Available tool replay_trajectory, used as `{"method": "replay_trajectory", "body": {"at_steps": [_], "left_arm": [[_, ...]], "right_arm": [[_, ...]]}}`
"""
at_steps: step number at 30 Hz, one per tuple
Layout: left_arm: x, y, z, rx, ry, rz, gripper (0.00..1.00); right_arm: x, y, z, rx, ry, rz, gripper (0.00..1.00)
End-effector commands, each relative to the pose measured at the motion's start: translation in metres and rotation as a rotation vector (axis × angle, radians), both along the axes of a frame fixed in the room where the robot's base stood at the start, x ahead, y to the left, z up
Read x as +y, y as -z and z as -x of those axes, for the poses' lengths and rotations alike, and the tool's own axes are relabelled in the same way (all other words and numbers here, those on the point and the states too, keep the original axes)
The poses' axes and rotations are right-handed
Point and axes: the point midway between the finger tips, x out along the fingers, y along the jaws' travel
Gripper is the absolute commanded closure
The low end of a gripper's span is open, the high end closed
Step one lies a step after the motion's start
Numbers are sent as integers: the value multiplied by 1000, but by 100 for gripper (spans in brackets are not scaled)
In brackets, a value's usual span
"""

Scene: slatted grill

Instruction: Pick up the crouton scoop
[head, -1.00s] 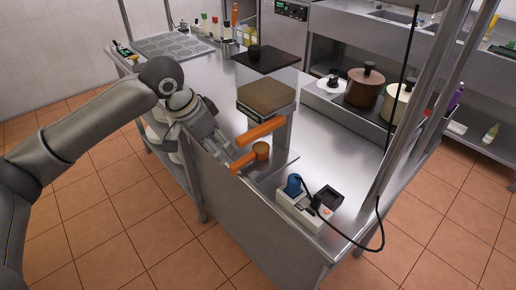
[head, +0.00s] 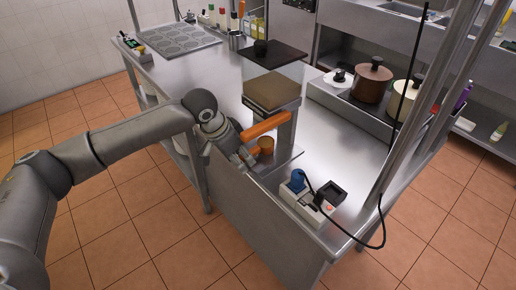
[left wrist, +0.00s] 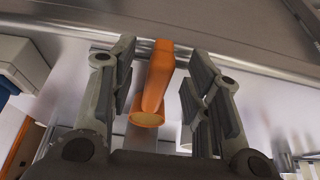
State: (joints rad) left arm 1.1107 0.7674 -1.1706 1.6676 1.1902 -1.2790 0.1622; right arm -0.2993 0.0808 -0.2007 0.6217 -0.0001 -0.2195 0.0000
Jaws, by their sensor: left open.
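The crouton scoop appears to be the orange cup-shaped piece (head: 265,145) beside the dispenser stand; its handle is hidden behind my left gripper in the head view. A thicker orange bar (head: 266,125) juts out just above it. My left gripper (head: 245,158) is beside these orange parts, at the counter's near edge. In the left wrist view, my open left fingers (left wrist: 158,92) stand on both sides of a long orange piece (left wrist: 156,82), with gaps on each side. My right gripper is not in view.
The clear dispenser (head: 272,92) with a dark lid stands just behind the orange parts. A white socket box (head: 303,207) with a blue plug and black cable lies to the right. Pots (head: 371,82) stand further back. The counter's middle is clear.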

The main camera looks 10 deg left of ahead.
Motion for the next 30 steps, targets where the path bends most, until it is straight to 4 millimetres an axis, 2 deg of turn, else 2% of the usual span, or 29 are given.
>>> {"method": "replay_trajectory", "body": {"at_steps": [8, 19, 26, 30], "left_arm": [[-1, 6, -1, 0, 1, 0, 55], [-1, 5, -1, 0, 1, 0, 100], [-1, 5, -2, -1, 1, 0, 100], [-1, -6, -2, -4, 1, 1, 100]], "right_arm": [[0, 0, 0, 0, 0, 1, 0], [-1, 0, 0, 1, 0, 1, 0], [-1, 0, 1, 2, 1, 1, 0], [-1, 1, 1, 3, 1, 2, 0]]}}
